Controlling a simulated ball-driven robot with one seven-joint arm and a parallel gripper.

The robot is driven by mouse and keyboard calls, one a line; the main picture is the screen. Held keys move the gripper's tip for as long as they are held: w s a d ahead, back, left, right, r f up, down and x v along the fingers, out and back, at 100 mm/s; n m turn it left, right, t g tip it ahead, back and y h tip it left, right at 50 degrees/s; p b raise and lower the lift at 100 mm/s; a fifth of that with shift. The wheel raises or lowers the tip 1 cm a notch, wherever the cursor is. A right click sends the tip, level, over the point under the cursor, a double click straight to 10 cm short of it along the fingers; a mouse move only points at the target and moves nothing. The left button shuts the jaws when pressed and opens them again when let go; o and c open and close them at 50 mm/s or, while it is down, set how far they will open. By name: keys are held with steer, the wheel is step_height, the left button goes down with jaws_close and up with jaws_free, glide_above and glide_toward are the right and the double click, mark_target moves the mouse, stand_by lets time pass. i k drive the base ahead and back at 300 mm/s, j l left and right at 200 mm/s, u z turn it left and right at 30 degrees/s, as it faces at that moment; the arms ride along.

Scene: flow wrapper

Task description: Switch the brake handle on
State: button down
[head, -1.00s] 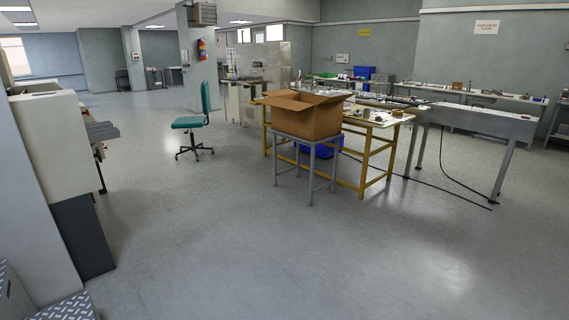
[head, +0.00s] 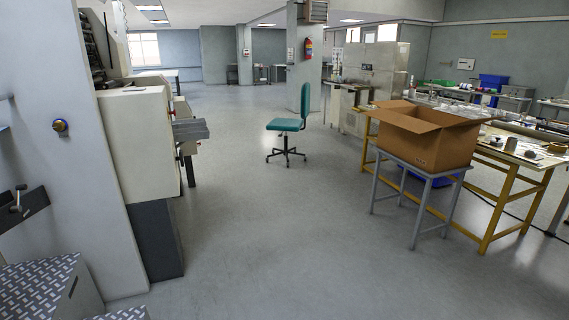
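No part is clearly recognisable as the brake handle. At the left edge of the head view, a small dark lever (head: 17,200) stands on a black bracket (head: 32,208) fixed to a grey machine wall (head: 85,190). I cannot tell whether this lever is the brake handle or which position it is in. A round brass-and-blue knob (head: 60,126) sits higher on the same wall. My gripper is not in view.
Diamond-plate steps (head: 45,285) stand at the lower left. A white machine housing (head: 140,140) juts out beside the wall. A green chair (head: 287,125) stands mid-room. An open cardboard box (head: 425,135) sits on a stand at right. The middle floor is clear.

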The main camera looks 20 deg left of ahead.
mark_target(19, 208)
steer(key=i+j+u, duration=0.15)
steer(key=i+u, duration=0.15)
steer(key=u, duration=0.15)
steer(key=i+u, duration=0.3)
steer(key=u, duration=0.15)
steer(key=i+l+u, duration=0.1)
steer(key=i+u, duration=0.35)
steer(key=i+l+u, duration=0.2)
steer(key=u, duration=0.25)
steer(key=i+l+u, duration=0.1)
steer(key=i+u, duration=0.15)
steer(key=i+l+u, duration=0.25)
steer(key=i+j, duration=0.05)
steer(key=j, duration=0.05)
